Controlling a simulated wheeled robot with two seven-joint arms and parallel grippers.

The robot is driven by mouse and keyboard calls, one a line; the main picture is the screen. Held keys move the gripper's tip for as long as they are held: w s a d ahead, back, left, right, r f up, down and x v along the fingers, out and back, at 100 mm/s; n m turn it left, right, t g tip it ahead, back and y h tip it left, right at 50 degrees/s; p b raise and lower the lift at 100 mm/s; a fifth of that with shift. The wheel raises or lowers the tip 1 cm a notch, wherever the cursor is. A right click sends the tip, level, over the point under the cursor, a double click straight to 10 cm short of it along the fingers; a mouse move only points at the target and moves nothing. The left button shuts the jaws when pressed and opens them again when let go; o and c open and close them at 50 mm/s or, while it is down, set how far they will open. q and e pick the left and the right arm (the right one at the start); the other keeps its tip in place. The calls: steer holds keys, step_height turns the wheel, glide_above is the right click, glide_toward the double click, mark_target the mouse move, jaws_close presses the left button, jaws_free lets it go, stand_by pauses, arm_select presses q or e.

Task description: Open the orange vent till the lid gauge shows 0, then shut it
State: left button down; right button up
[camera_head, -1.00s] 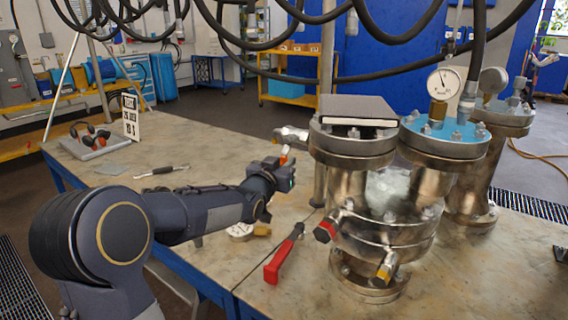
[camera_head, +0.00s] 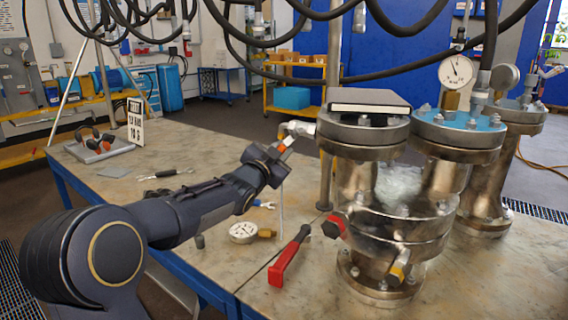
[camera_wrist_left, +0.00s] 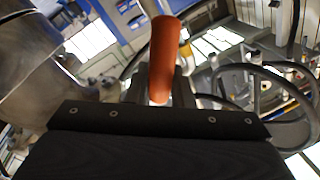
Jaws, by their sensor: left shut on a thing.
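The orange vent handle (camera_head: 282,149) sits on a metal fitting (camera_head: 299,129) at the left side of the front vessel's lid. My left gripper (camera_head: 277,157) is shut on this handle. My right gripper is not in view.
A loose gauge (camera_head: 243,232) lies on the table (camera_head: 130,205) below my left arm. A white sign (camera_head: 135,121) stands at the back left. Black hoses (camera_head: 345,75) hang across the top.

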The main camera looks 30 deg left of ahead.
arm_select(q)
steer(key=shift+a+r+m+b, duration=0.2)
steer(key=shift+a+m+b, duration=0.15)
steer(key=shift+m, duration=0.65)
steer(key=m, duration=0.1)
steer(key=a+r+m+h, duration=0.1)
steer(key=m, duration=0.1)
steer(key=shift+w+t, duration=0.1)
steer(key=shift+t, duration=0.2)
steer(key=m, duration=0.1)
steer(key=r+m, duration=0.1)
steer(key=m, duration=0.1)
steer(key=m+h, duration=0.1)
steer(key=shift+a+r, duration=0.35)
steer(key=shift+a+r+m+h+p, duration=0.15)
steer(key=shift+r+m+h, duration=0.2)
steer(key=shift+m, duration=0.75)
steer(key=shift+d+r+m+h+p, duration=0.15)
steer(key=shift+r+m, duration=0.3)
steer(key=shift+m, duration=0.65)
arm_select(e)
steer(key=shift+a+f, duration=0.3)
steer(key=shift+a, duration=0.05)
arm_select(q)
steer(key=c, duration=1.3)
jaws_free()
